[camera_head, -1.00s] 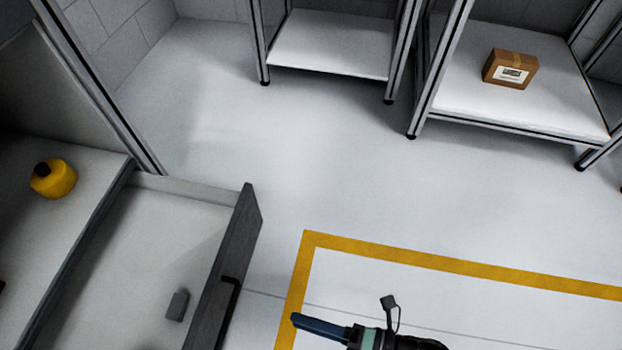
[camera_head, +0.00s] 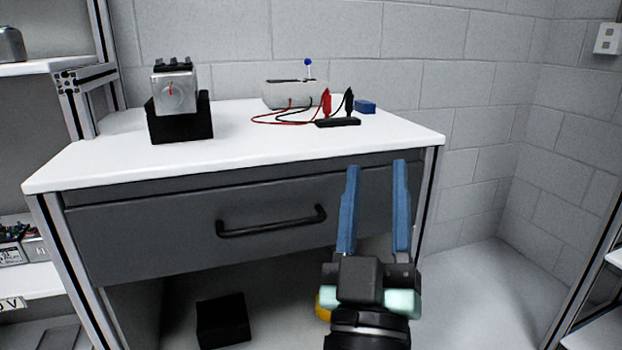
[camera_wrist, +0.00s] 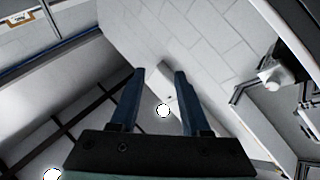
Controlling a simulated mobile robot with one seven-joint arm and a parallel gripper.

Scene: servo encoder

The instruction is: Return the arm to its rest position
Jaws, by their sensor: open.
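My gripper (camera_head: 374,205) is in the head view in front of the right part of the workbench. Its two blue fingers point up and stand apart, with nothing between them. In the wrist view the fingers (camera_wrist: 157,100) are also apart and empty, against a tilted view of wall and ceiling. The workbench (camera_head: 100,168) has a white top and a grey drawer (camera_head: 150,230) with a black handle, which looks shut.
A black box (camera_head: 222,320) is below. Shelving is at left; a block wall (camera_head: 480,130) is behind.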

